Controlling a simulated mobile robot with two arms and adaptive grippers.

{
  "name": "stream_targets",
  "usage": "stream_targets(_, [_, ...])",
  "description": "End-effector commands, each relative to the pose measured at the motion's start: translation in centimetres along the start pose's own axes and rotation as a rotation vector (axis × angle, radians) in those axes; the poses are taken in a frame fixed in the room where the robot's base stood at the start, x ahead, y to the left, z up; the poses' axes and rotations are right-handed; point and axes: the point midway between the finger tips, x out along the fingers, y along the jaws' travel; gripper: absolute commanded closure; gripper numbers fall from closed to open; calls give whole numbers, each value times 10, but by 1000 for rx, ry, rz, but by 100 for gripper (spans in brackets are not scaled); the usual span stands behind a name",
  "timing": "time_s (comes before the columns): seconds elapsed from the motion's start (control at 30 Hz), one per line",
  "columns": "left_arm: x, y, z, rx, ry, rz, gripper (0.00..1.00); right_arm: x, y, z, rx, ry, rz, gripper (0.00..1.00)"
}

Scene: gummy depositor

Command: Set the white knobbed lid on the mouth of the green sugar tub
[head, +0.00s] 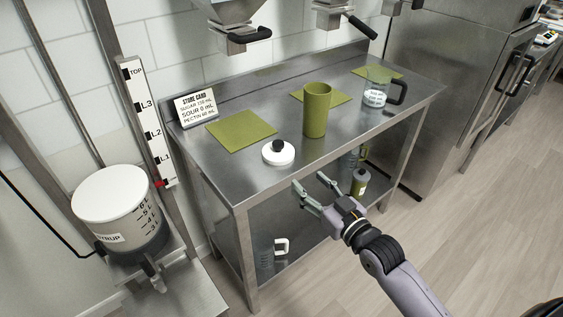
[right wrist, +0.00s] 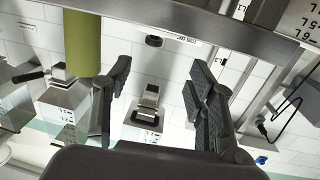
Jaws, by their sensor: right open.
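The white lid (head: 278,153) with a black knob lies flat on the steel table, near its front edge. The green tub (head: 317,110) stands upright on the table, behind and to the right of the lid; nothing is seen on its top. In the right wrist view the tub (right wrist: 82,42) shows at upper left, and a dark round thing that looks like the knob (right wrist: 154,40) shows between the fingers. My right gripper (head: 309,181) is open and empty, just in front of the table edge, apart from lid and tub. My left gripper is not in view.
Green mats (head: 241,130) lie on the table (head: 217,160). A clear jug (head: 376,88) with a black handle stands at right, a store card (head: 196,108) at back left. Dispensers (head: 240,36) hang above. A syrup tub (head: 118,215) stands left. Jugs sit on the lower shelf.

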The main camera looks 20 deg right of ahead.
Motion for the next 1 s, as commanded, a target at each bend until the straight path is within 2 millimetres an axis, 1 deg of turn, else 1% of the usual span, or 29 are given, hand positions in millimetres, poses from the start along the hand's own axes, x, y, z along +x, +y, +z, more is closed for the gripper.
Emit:
stream_targets(0.03, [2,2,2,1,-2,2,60,0,-2,-8,-4,18,-7,49])
stream_targets(0.1, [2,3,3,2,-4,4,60,2,-3,-16,-5,32,-11,49])
stream_targets(0.17, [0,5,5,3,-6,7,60,8,-4,-18,-4,34,-12,49])
stream_targets(0.27, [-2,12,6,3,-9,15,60,25,-4,-20,-5,36,-11,49])
stream_targets(0.4, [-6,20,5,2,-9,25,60,53,-4,-20,-3,35,-11,49])
stream_targets(0.6, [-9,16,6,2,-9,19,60,93,-4,-20,-2,33,-12,49])
stream_targets(0.7, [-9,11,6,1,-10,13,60,108,-4,-20,-4,32,-11,49])
stream_targets(0.8, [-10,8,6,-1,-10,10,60,117,-4,-19,-3,31,-12,49])
stream_targets(1.0, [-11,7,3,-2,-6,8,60,129,-3,-19,-4,30,-12,49])
